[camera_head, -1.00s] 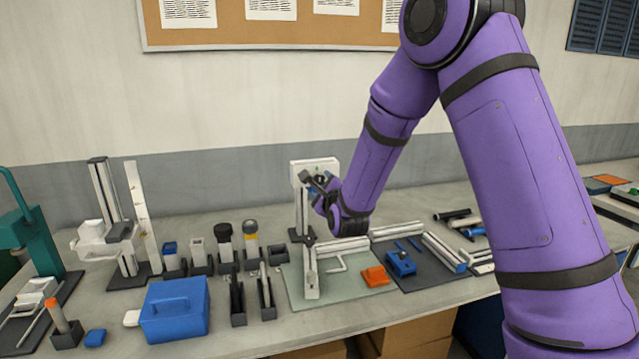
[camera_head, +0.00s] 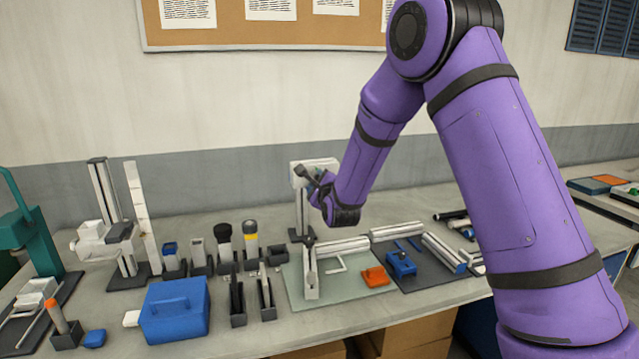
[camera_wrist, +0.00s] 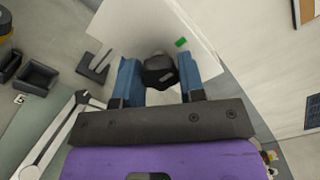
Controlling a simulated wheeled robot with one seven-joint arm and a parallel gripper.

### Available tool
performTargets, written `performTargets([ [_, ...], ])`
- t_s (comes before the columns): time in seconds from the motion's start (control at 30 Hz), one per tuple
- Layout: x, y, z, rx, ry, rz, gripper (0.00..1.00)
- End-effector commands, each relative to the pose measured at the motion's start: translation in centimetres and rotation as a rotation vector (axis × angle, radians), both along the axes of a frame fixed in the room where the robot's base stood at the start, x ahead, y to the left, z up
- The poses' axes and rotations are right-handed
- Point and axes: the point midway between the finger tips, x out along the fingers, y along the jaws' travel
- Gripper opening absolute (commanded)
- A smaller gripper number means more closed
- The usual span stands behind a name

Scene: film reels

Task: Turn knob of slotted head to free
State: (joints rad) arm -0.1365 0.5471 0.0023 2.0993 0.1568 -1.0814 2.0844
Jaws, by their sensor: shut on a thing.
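The slotted head is a white block (camera_head: 325,164) on an upright post at the back of the bench. In the wrist view its white face (camera_wrist: 205,35) carries a small green mark. A dark faceted knob (camera_wrist: 158,72) sits in front of this face. My gripper (camera_wrist: 160,77) has its two blue fingers on either side of the knob and is shut on it. In the head view my gripper (camera_head: 309,178) is at the front of the head, and it hides the knob and part of the face.
A grey forked piece (camera_wrist: 94,66) shows left of the fingers. A blue box (camera_head: 175,310) and several small holders stand to the left.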

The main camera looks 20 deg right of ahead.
Motion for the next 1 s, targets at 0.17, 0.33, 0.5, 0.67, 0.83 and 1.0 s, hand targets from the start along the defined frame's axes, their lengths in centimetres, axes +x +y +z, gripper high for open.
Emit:
performTargets([
  [0.17,0.00,-0.03,0.01,-0.017,0.000,0.000,0.13],
  [0.33,0.00,-0.06,-0.02,-0.077,0.001,-0.001,0.13],
  [0.5,0.00,-0.07,-0.04,-0.191,0.001,-0.001,0.13],
  [0.67,-0.01,-0.03,-0.07,-0.335,0.001,0.000,0.13],
  [0.83,-0.02,-0.01,-0.08,-0.498,0.001,0.000,0.13],
  [1.0,-0.02,0.00,-0.09,-0.659,0.001,0.000,0.13],
])
